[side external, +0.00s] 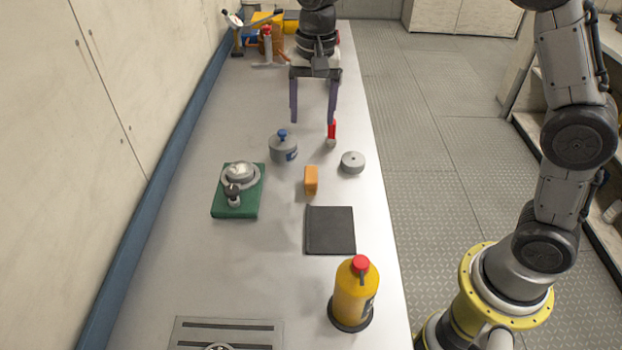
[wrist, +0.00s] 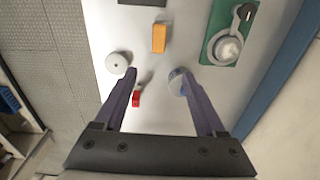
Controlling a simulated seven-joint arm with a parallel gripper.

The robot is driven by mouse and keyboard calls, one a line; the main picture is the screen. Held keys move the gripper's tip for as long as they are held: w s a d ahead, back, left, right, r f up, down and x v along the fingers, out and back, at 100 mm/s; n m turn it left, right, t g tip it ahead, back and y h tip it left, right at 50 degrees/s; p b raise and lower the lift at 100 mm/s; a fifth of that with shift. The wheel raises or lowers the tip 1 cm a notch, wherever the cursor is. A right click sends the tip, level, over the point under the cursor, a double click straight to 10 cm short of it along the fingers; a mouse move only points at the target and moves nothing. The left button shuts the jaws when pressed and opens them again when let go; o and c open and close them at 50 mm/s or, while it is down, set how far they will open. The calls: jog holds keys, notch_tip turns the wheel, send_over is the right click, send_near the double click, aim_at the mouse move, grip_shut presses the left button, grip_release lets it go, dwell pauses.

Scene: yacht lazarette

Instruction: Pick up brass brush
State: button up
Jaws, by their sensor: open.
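A small item with a red handle (side external: 332,130) and a greyish end lies on the bench near my right fingertip in the side view; it may be the brass brush, but no bristles are clear. In the wrist view the red handle (wrist: 136,99) shows beside the left finger. An orange block (side external: 311,179) lies farther toward the camera, and shows at the top of the wrist view (wrist: 159,38). My gripper (side external: 312,121) is open and empty, pointing down above the bench.
A grey pot with a blue knob (side external: 283,150) and a grey disc (side external: 352,162) stand nearby. A green board (side external: 235,210) carries a metal fitting. A black mat (side external: 330,230) and yellow bottle (side external: 355,295) are nearer the camera. Tools crowd the far end.

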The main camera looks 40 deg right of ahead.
send_over(311, 172)
jog(key=shift+g, duration=0.3)
notch_tip(311, 172, down, 10)
jog(key=shift+w+d+r, duration=0.1)
jog(key=shift+w+r, duration=0.05)
jog(key=shift+r, duration=0.05)
jog(key=shift+s+f, duration=0.2)
jog(key=shift+f, duration=3.05)
jog(key=shift+c, duration=0.3)
grip_shut()
